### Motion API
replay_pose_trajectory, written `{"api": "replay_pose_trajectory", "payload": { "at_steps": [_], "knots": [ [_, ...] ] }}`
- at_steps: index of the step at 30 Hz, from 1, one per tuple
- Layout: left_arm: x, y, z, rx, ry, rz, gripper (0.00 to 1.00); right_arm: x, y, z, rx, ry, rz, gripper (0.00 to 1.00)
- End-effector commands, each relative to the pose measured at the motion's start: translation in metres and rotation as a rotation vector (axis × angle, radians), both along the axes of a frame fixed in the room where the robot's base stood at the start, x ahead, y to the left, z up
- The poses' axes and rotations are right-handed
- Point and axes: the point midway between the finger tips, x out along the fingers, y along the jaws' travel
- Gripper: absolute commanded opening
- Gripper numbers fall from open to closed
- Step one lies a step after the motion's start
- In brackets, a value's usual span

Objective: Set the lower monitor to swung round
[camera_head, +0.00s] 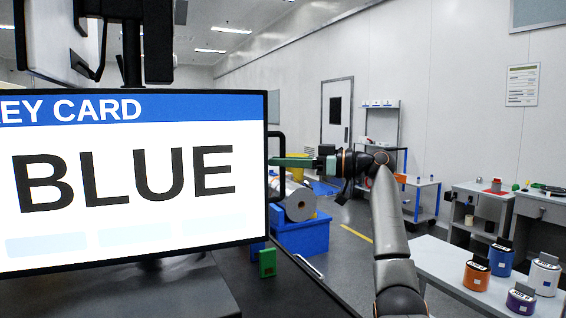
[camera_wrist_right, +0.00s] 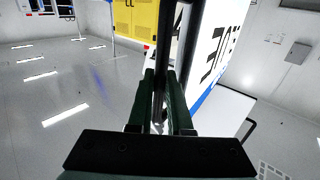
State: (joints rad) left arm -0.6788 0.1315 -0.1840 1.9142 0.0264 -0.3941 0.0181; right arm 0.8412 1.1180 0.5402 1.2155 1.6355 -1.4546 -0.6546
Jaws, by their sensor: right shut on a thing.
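The lower monitor (camera_head: 130,180) fills the left of the head view. Its screen faces me and reads "BLUE" under a blue "KEY CARD" band. A black handle (camera_head: 282,192) stands out from its right edge. My right gripper (camera_head: 274,162) reaches this handle from the right and is shut on it. In the right wrist view the green fingers (camera_wrist_right: 162,98) lie on both sides of the dark upright bar (camera_wrist_right: 159,75). The monitor (camera_wrist_right: 213,50) shows there at a slant, right of the fingers. My left gripper is not in view.
Above the lower monitor hangs another unit on a dark mount (camera_head: 132,50). A small green block (camera_head: 267,262) stands on the dark desk (camera_head: 300,290). At the right, a white table (camera_head: 445,262) bears several coloured cans. A blue crate (camera_head: 303,238) is on the floor behind.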

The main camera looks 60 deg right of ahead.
Motion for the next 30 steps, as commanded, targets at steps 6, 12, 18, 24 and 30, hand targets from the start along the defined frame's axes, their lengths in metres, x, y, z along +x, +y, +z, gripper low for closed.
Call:
{"api": "replay_pose_trajectory", "payload": {
  "at_steps": [6,12,18,24,30],
  "knots": [
    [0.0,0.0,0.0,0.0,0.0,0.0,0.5,0.001,0.0,-0.001,0.001,0.004,0.001,0.34],
    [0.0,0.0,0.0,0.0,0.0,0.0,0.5,0.0,0.001,-0.001,0.0,0.002,0.002,0.47],
    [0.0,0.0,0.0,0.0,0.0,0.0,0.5,0.0,0.001,0.0,0.0,0.001,0.003,0.47],
    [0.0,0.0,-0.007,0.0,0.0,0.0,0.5,-0.014,-0.005,-0.002,-0.001,0.0,0.0,0.47],
    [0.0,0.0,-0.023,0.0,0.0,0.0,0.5,-0.052,-0.021,-0.004,-0.001,0.0,-0.003,0.47]
  ]
}}
